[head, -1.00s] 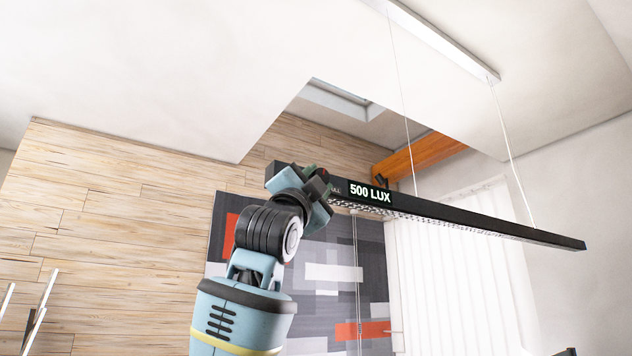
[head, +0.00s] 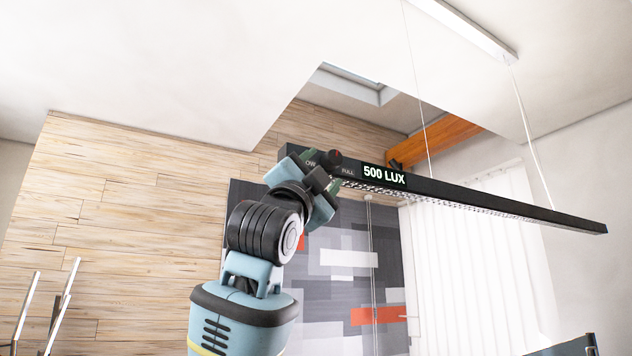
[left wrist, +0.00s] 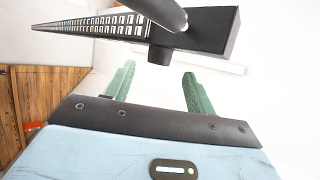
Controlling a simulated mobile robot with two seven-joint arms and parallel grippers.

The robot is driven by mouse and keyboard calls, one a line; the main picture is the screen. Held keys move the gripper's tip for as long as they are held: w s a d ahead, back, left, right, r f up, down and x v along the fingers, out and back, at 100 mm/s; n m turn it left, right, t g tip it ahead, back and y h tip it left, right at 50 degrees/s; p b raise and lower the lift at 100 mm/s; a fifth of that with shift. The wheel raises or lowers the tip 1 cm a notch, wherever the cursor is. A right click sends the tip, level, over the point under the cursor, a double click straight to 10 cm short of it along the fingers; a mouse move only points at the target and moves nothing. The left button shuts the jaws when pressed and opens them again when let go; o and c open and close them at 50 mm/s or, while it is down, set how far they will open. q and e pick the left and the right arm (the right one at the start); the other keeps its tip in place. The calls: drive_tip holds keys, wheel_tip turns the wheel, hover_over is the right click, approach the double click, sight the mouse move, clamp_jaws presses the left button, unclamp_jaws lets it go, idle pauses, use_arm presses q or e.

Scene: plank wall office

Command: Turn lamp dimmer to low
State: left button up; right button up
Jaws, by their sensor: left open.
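The lamp (head: 480,198) is a long black bar hung on thin wires. Its display (head: 385,175) reads "500 LUX". Near its left end are the labels "OW", partly cut off, and "FULL". My left gripper (head: 322,174) is open and empty, just below and in front of the knob. In the left wrist view, the knob (left wrist: 159,55) is a short dark cylinder on the lamp's end section, beyond and between the green fingertips (left wrist: 159,74). It appears apart from them.
A plank wall (head: 130,200) is behind on the left. A grey, white and red patterned panel (head: 345,257) and a white curtain (head: 465,270) are behind the lamp. An orange beam (head: 440,142) is beyond it. The suspension wires rise right of the display.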

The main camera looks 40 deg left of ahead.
use_arm(q)
drive_tip(key=shift+v, duration=1.65)
